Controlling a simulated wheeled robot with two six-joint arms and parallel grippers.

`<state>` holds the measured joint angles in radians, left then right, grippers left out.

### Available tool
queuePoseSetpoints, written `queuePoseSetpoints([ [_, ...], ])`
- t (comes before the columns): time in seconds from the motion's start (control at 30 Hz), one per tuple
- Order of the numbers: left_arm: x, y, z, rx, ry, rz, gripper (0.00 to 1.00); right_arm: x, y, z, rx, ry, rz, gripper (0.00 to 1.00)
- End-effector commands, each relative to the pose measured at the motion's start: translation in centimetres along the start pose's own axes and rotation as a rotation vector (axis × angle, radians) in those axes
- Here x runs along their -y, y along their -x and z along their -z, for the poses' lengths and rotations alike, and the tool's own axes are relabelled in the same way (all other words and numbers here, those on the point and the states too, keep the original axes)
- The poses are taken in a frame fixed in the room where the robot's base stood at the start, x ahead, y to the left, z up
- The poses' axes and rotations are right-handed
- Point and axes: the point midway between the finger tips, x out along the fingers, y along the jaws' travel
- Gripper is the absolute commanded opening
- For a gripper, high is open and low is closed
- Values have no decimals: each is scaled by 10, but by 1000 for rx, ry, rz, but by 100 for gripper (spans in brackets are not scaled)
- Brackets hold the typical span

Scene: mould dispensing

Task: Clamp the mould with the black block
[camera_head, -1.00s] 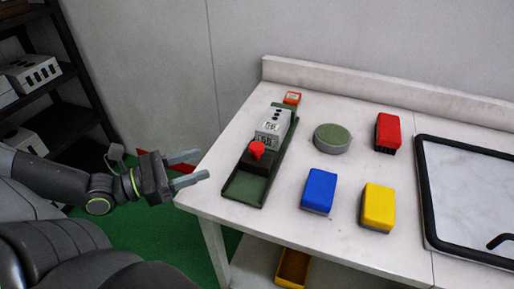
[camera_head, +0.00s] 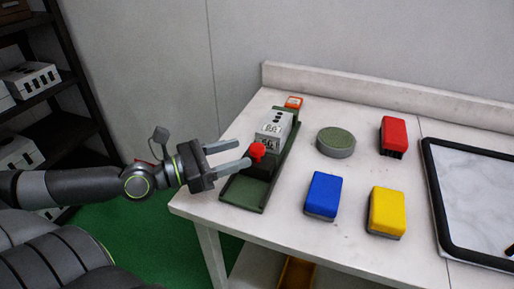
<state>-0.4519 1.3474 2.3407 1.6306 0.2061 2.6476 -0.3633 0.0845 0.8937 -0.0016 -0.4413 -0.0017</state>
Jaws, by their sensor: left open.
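The mould (camera_head: 271,131) is a light grey block with dark holes on top and markings on its front. It sits in a long dark green tray (camera_head: 243,191) at the left of the table. The black block (camera_head: 259,167) with a red knob (camera_head: 257,150) is in the tray in front of the mould; whether they touch is unclear. My left gripper (camera_head: 238,154) is open and empty, its fingers pointing right. Its fingertips are at the tray's left side, close to the red knob in the picture. My right gripper is not in view.
On the white table (camera_head: 270,232) are a round green-topped pad (camera_head: 335,141), and a red (camera_head: 394,134), a blue (camera_head: 323,194) and a yellow block (camera_head: 387,210). A black-framed board (camera_head: 436,198) lies at the right. An orange item (camera_head: 293,102) is behind the mould. Shelves stand far left.

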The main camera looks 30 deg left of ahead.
Motion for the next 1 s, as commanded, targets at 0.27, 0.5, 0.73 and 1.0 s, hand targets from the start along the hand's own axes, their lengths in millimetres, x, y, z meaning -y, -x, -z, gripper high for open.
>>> queuePoseSetpoints([
  [0.27,-3,-8,-5,9,-2,-6,52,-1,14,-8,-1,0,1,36],
  [0.5,-3,-18,-5,8,-3,-6,52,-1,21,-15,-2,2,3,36],
  [0.73,0,-30,-4,5,4,-2,52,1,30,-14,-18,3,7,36],
  [1.0,0,-51,-2,5,0,1,52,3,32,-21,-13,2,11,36],
])
